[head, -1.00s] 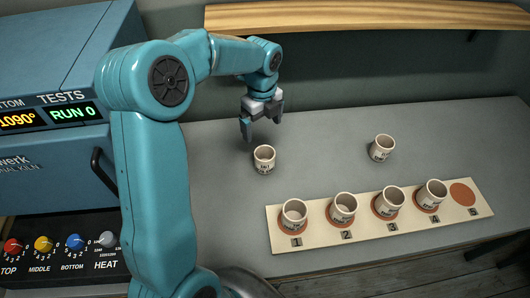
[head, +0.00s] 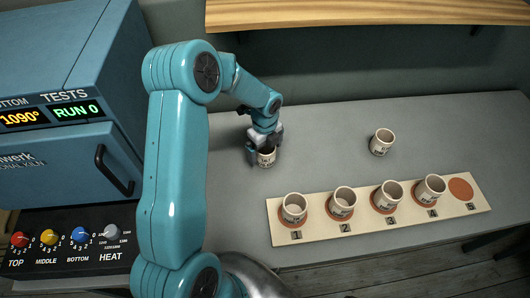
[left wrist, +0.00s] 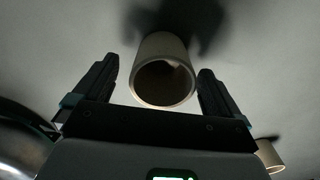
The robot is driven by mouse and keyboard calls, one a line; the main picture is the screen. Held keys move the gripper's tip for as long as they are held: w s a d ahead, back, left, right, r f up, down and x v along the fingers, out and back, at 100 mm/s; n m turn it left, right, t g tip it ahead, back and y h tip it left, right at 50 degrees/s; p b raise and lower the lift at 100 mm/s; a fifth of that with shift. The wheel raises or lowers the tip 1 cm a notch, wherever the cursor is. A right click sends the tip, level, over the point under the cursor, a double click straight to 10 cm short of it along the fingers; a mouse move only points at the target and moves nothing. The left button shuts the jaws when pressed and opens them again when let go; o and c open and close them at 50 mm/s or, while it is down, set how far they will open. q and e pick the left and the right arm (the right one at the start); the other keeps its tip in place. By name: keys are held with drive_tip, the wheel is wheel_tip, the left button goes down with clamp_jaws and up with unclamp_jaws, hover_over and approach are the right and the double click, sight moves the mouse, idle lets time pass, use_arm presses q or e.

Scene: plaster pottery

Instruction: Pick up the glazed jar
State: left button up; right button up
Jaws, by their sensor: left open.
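A small pale jar with dark lettering (head: 266,158) stands upright on the grey table under my left gripper (head: 264,150). In the left wrist view the same jar (left wrist: 163,72) shows its open mouth between the two dark fingers of the left gripper (left wrist: 160,90). The fingers are open, one on each side of it, with a gap visible on both sides. A second similar jar (head: 382,142) stands alone farther right on the table. I cannot tell from its look which jar is the glazed one. My right gripper is not in view.
A cream board (head: 330,236) with numbered round spots lies at the front; jars stand on spots 1 to 4 and spot 5 (head: 461,189) is empty. A blue kiln (head: 60,150) is at the left. A wooden shelf (head: 360,14) runs along the back wall.

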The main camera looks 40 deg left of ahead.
use_arm(q)
wheel_tip(320, 180, down, 3)
drive_tip(key=shift+w+r, duration=0.1)
drive_tip(key=shift+w, duration=0.05)
drive_tip(key=c, duration=1.2)
drive_tip(key=shift+r, duration=0.1)
